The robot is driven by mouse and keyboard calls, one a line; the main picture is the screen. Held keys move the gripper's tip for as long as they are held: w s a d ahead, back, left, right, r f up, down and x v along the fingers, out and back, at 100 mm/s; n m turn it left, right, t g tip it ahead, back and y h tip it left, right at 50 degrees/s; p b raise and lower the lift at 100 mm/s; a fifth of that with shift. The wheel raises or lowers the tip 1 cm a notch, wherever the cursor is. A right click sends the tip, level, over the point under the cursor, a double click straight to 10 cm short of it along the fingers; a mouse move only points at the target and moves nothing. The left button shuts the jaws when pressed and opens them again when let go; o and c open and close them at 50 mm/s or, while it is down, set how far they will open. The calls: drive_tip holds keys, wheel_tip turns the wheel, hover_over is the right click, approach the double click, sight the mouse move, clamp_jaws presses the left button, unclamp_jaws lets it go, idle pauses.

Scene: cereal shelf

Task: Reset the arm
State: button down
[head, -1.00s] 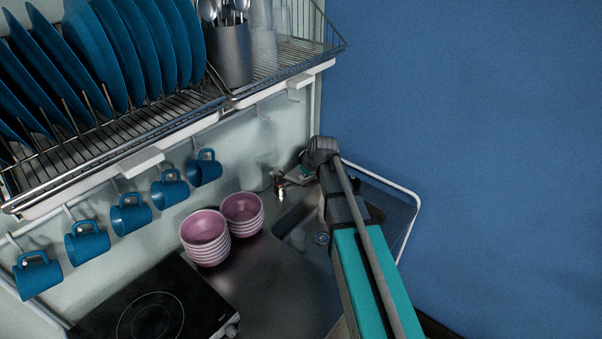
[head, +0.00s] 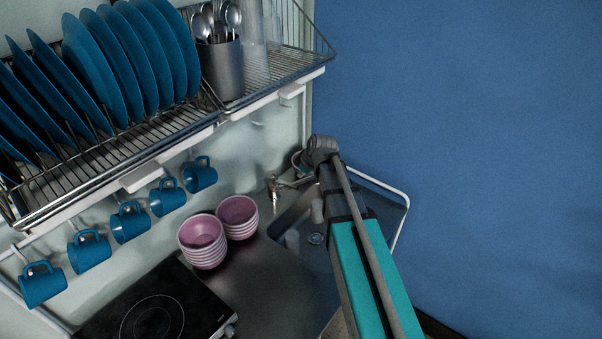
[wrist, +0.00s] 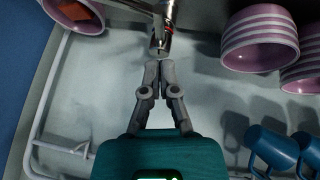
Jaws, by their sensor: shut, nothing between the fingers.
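My gripper (wrist: 158,75) shows in the wrist view with its two grey fingers together and nothing between them. Its fingertips point at the metal faucet (wrist: 160,32), just short of it in the picture; I cannot tell the gap in depth. In the head view my teal arm reaches up from the bottom over the right side of the sink (head: 283,222). The fingers are hidden there behind the arm's grey end. The faucet (head: 273,190) stands left of that end.
Stacked pink bowls (head: 203,240) stand on the counter beside a black cooktop (head: 155,305). Blue mugs (head: 130,222) hang below a rack (head: 150,140) of blue plates and a cutlery holder (head: 222,70). A striped pink dish (wrist: 75,14) is near the faucet. Open space lies right, before the blue wall.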

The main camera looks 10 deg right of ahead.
drive_tip(key=s+f+m+g+h+b, duration=0.1)
drive_tip(key=s+f+m+g+b, duration=0.1)
drive_tip(key=s, duration=0.9)
drive_tip(key=s+f+m+g+h+b, duration=0.1)
drive_tip(key=s+f+m+g+b, duration=0.2)
drive_tip(key=s, duration=0.8)
wheel_tip(320, 180, down, 5)
drive_tip(key=m+b, duration=0.2)
drive_tip(key=m, duration=0.2)
drive_tip(key=shift+s+d+b, duration=0.15)
drive_tip(key=shift+d+b, duration=0.1)
drive_tip(key=shift+b, duration=0.05)
